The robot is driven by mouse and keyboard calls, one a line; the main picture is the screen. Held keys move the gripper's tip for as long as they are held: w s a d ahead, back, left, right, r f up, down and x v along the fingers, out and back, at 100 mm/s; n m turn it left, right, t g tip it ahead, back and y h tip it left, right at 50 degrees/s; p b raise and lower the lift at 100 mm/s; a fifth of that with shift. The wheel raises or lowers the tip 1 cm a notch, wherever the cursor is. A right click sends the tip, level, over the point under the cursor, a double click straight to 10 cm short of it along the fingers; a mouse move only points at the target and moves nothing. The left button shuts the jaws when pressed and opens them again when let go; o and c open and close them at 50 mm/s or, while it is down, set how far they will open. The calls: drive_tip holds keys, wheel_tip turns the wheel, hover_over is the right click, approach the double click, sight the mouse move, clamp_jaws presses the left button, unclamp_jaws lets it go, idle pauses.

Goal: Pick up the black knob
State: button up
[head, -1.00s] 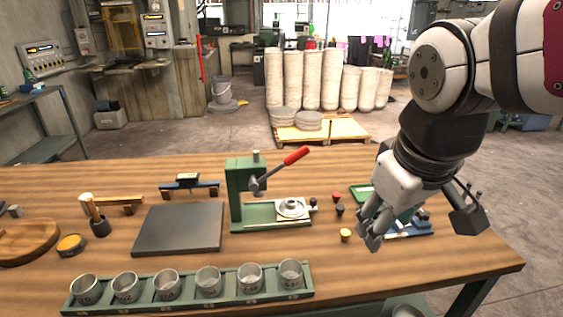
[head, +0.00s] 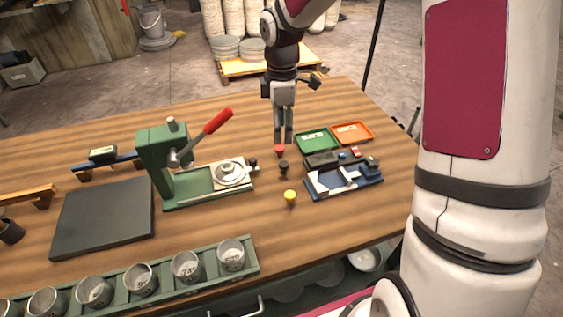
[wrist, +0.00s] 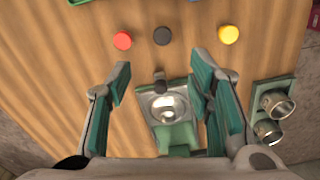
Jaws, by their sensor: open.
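The black knob (head: 284,168) stands on the wooden table between a red knob (head: 280,152) and a yellow knob (head: 290,197). In the wrist view the black knob (wrist: 162,36) lies beyond my fingertips, near the middle between them sideways, with the red knob (wrist: 122,40) to its left and the yellow knob (wrist: 229,34) to its right. My gripper (head: 284,139) points down behind the red knob in the head view. In the wrist view my gripper (wrist: 161,68) is open, its teal-padded fingers apart and empty.
A green press (head: 165,165) with a red lever stands left of the knobs; its fixture (wrist: 165,105) shows between my fingers. A blue fixture (head: 345,180), a green tray (head: 317,140) and an orange tray (head: 353,132) are to the right. A rack of metal cups (head: 140,280) lies in front.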

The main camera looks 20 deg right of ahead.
hover_over(283, 164)
drive_tip(key=f, duration=0.8)
drive_tip(key=shift+w+a, duration=0.15)
drive_tip(key=shift+w, duration=0.1)
drive_tip(key=shift+s+f+p, duration=0.15)
drive_tip(key=shift+f+p, duration=0.3)
drive_tip(key=shift+f, duration=2.25)
drive_tip(key=c, duration=1)
